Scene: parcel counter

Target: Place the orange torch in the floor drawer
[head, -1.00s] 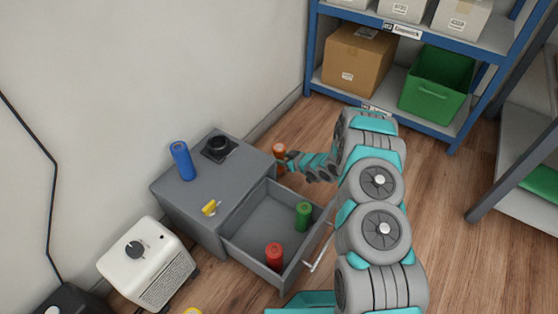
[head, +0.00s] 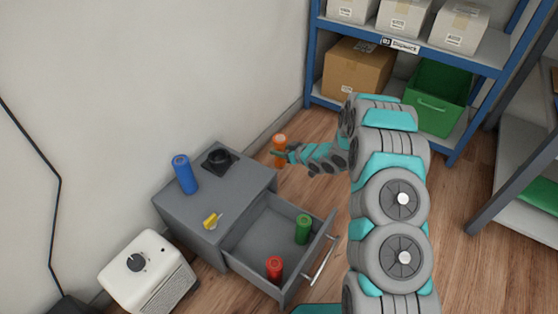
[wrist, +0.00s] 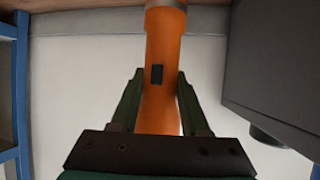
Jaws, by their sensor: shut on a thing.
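The orange torch (head: 279,143) is upright in my gripper (head: 284,154), just beyond the far right corner of the grey cabinet (head: 180,218). In the wrist view the torch (wrist: 163,60) stands between the two dark fingers of my gripper (wrist: 160,100), which are shut on it. The cabinet's drawer (head: 262,230) is pulled open toward the lower right. Inside it a green cylinder (head: 303,229) and a red cylinder (head: 274,268) stand apart, with bare floor between and behind them. The torch's lower end is partly hidden by my gripper in the head view.
A white heater (head: 147,270) stands at the lower left. A blue shelf (head: 312,60) with boxes and a green crate (head: 437,104) stands behind.

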